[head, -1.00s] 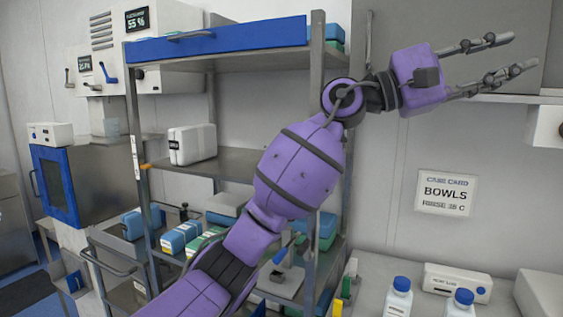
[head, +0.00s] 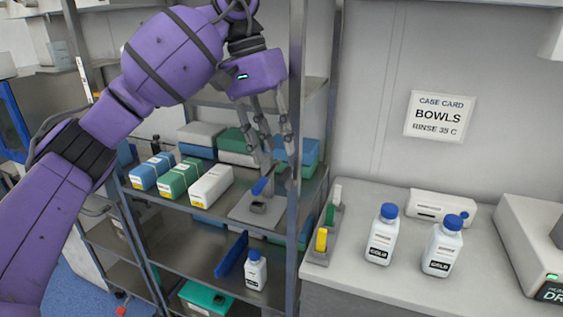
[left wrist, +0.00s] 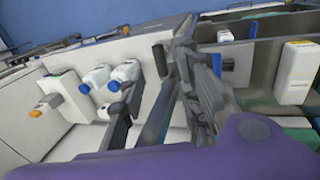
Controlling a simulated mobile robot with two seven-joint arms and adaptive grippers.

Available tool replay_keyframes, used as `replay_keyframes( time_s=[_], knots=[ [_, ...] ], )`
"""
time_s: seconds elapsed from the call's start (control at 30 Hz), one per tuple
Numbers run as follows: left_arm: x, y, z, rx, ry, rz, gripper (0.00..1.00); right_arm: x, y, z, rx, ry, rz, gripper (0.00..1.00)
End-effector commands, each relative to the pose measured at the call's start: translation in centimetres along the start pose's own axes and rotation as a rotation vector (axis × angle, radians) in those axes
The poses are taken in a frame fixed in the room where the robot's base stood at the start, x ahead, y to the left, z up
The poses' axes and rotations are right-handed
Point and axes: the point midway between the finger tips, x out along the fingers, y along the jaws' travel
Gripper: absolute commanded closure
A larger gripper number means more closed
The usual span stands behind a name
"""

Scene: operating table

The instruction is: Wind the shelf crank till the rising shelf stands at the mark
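A grey block with a dark knob and a blue lever, which looks like the crank (head: 258,208), sits on the middle shelf (head: 215,222) near the rack's right post. I cannot tell which board is the rising shelf. A pale strip with an orange patch (head: 97,95) on the left post may carry the mark. My left gripper (head: 281,165) points down above and just behind the blue lever, fingers apart and empty; whether it touches the lever is unclear. Its spread fingers also show in the left wrist view (left wrist: 160,110). My right gripper is not in view.
Blue, green and white boxes (head: 182,178) stand left of the crank. A white bottle (head: 255,270) is on the shelf below. The right counter holds two blue-capped bottles (head: 383,234), a white device (head: 442,207) and a strip with coloured tabs (head: 322,240). The rack's right post (head: 294,245) stands close by.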

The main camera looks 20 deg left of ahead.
Motion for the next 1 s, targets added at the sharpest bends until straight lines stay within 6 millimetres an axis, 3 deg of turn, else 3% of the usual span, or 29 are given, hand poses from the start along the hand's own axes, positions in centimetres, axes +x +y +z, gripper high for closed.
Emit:
replay_keyframes(
  time_s=[0.3,0.67,0.9,1.0],
  knots=[
    [4.3,0.1,0.0,0.0,0.001,0.001,0.69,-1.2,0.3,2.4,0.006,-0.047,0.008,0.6],
    [4.9,0.1,0.0,-0.001,0.002,0.001,0.69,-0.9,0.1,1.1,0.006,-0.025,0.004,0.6],
    [4.9,0.1,0.0,-0.001,0.003,0.002,1.0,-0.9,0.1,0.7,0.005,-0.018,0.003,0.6],
    [4.9,0.1,0.0,-0.001,0.003,0.002,1.0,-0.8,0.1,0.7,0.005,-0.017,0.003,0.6]
  ],
)
